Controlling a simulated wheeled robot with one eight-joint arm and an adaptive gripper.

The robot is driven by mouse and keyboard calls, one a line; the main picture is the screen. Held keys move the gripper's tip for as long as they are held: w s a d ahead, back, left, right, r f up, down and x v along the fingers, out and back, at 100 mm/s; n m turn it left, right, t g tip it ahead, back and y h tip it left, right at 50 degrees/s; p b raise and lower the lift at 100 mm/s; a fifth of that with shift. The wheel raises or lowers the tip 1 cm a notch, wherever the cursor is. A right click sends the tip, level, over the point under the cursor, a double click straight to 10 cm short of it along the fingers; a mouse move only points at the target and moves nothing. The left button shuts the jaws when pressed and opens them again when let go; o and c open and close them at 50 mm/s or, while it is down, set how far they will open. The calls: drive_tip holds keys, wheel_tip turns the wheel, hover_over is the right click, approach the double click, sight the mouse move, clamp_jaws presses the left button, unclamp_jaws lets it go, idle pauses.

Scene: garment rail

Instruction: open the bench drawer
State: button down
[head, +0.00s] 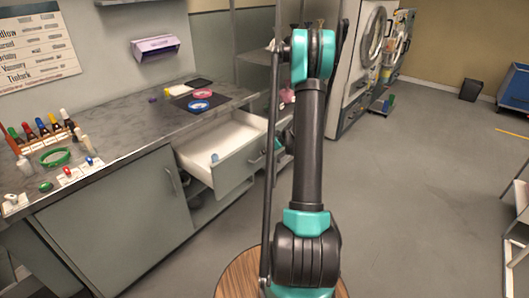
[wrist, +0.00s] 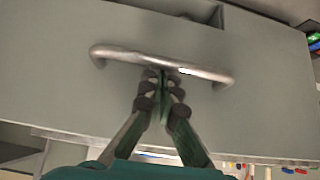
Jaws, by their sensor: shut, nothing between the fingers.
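The bench drawer (head: 228,148) stands pulled out from the bench in the head view, with its white inside showing and a small light blue item (head: 214,158) in it. Its grey front (wrist: 250,100) fills much of the wrist view. The metal bar handle (wrist: 120,54) runs across that front. My gripper (wrist: 163,75) is shut and empty, its fingertips at the middle of the handle; I cannot tell whether they touch it. In the head view my arm hides the gripper.
The bench top (head: 120,125) carries bottles, a green ring (head: 55,157) and pink and blue rings on a dark mat. A cupboard door (head: 120,220) is closed below it. A white machine (head: 355,60) stands behind. The floor (head: 420,180) on the right is clear.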

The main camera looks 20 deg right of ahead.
drive_tip(key=v, duration=1.2)
drive_tip(key=s+a+r+m+g+h, duration=0.2)
drive_tip(key=s+a+r+m+g, duration=0.1)
drive_tip(key=s+a, duration=1.1)
drive_tip(key=s+a+f+m+h, duration=0.2)
drive_tip(key=s+m, duration=0.1)
drive_tip(key=s, duration=1.4)
drive_tip(key=shift+a+m+h, duration=0.25)
drive_tip(key=shift+m+h, duration=0.15)
